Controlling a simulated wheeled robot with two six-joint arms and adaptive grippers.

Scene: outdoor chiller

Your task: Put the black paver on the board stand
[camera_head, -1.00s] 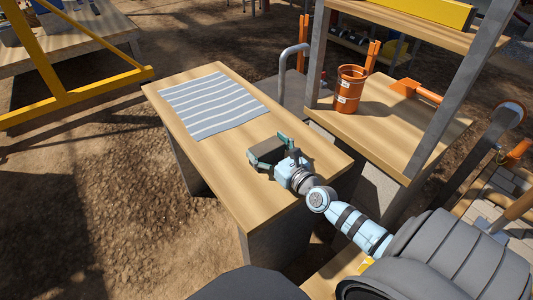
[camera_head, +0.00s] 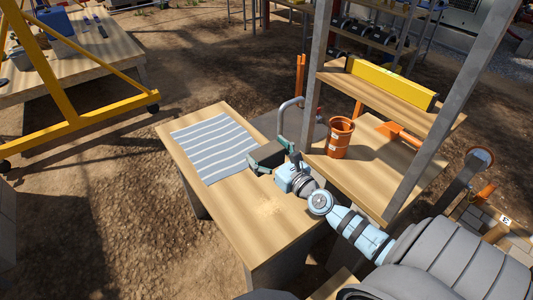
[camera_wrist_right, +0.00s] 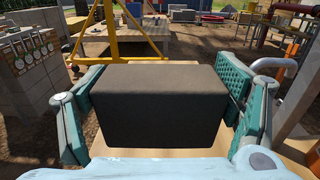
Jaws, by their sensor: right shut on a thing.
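The black paver (camera_head: 267,157) is a dark block held by my right gripper (camera_head: 271,151) above the wooden-topped bench (camera_head: 245,210). In the right wrist view the paver (camera_wrist_right: 160,105) fills the middle, with the teal fingers pressed on its left and right sides. The paver hangs near the right edge of a grey and white striped cloth (camera_head: 213,147) lying on the bench. I cannot tell for sure which surface is the board stand. My left gripper is not in view.
A wooden shelf rack with grey posts (camera_head: 322,70) stands close on the right, holding an orange bucket (camera_head: 340,138) and a yellow beam (camera_head: 391,83). A grey curved rail (camera_head: 284,112) rises behind the bench. A yellow frame (camera_head: 70,115) stands at left.

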